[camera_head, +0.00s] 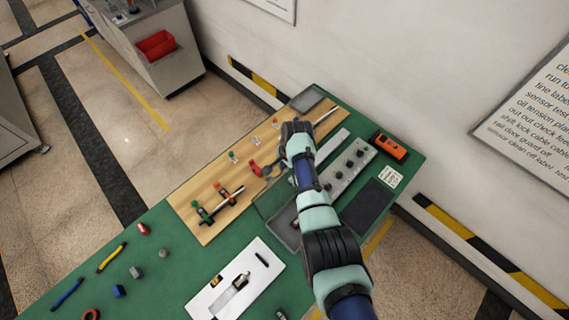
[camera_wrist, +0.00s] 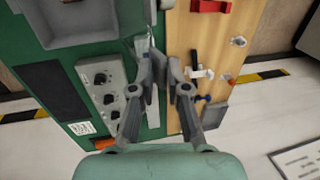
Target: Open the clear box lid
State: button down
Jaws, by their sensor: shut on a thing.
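The clear box has a grey tray-like base (camera_head: 286,232) on the green table, partly behind my arm. The base also shows at the top left of the wrist view (camera_wrist: 88,28). Its clear lid (camera_head: 270,197) is only a faint see-through sheet beside my arm, and its exact tilt is hard to tell. My gripper (camera_head: 268,172) is above the border between the wooden board and the box. In the wrist view my gripper's fingers (camera_wrist: 160,58) are close together on a thin edge of the lid, beside the base. The contact itself is small and partly hidden by the fingers.
A wooden board (camera_head: 207,195) carries red and green clamps and small parts. A grey panel with knobs (camera_head: 350,168), an orange device (camera_head: 388,147) and a dark pad (camera_head: 372,202) are to the right. A white tray (camera_head: 218,297) and loose tools lie at the front left.

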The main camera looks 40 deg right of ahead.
jog(key=shift+s+f, duration=0.15)
jog(key=shift+f, duration=0.05)
jog(key=c, duration=1.3)
grip_release()
jog(key=shift+r, duration=0.2)
jog(key=r, duration=0.3)
jog(key=s+r, duration=0.1)
jog(key=r, duration=0.3)
jog(key=s+r, duration=0.1)
jog(key=r, duration=0.3)
jog(key=shift+s+d+r, duration=0.15)
jog(key=shift+r, duration=0.1)
